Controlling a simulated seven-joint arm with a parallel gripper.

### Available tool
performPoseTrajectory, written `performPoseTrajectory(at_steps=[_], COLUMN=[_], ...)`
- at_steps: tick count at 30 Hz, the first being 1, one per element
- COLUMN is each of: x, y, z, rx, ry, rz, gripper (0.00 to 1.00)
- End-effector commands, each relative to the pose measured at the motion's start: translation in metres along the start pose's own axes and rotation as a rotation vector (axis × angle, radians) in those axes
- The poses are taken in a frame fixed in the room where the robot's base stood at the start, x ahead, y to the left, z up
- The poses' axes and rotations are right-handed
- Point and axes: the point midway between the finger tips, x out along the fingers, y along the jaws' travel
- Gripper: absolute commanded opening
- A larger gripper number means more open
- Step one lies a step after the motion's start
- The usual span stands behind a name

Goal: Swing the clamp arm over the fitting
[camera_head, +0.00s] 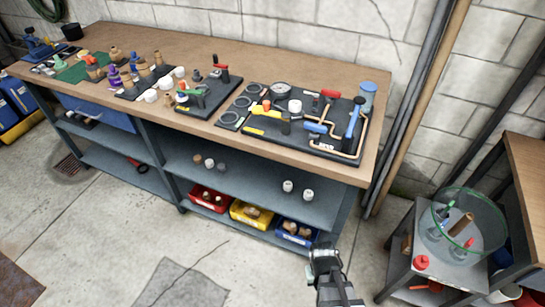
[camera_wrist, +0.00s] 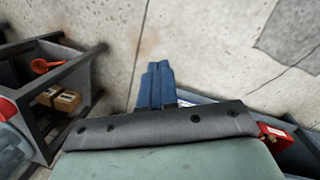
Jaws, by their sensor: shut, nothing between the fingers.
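A small black board (camera_head: 222,97) stands on the workbench and carries a green part (camera_head: 190,97) and a red-handled part (camera_head: 221,69). This looks like a clamp fixture, but the parts are too small to tell the clamp arm from the fitting, or where the arm points. My gripper (camera_head: 322,250) is low in front of the bench, to the right of the bins and well away from the board. In the wrist view its blue fingers (camera_wrist: 157,84) are together and empty, above the floor.
A larger black board (camera_head: 265,146) with a gauge, valves and copper pipe sits right of the small one. A grey cart (camera_head: 462,271) stands at right. Floor in front is clear.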

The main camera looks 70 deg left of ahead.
Motion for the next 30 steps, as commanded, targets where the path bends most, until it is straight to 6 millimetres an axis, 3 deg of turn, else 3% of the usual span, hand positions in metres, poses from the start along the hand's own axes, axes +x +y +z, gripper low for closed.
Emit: performPoseTrajectory(at_steps=[17, 26, 30], x=[-0.098, -0.167, -0.209], y=[-0.108, -0.174, -0.205], z=[-0.079, -0.112, -0.127], rx=[-0.298, -0.445, -0.511], ry=[0.207, 0.352, 0.438], rz=[0.197, 0.335, 0.420], gripper=[0.00, 0.00, 0.00])
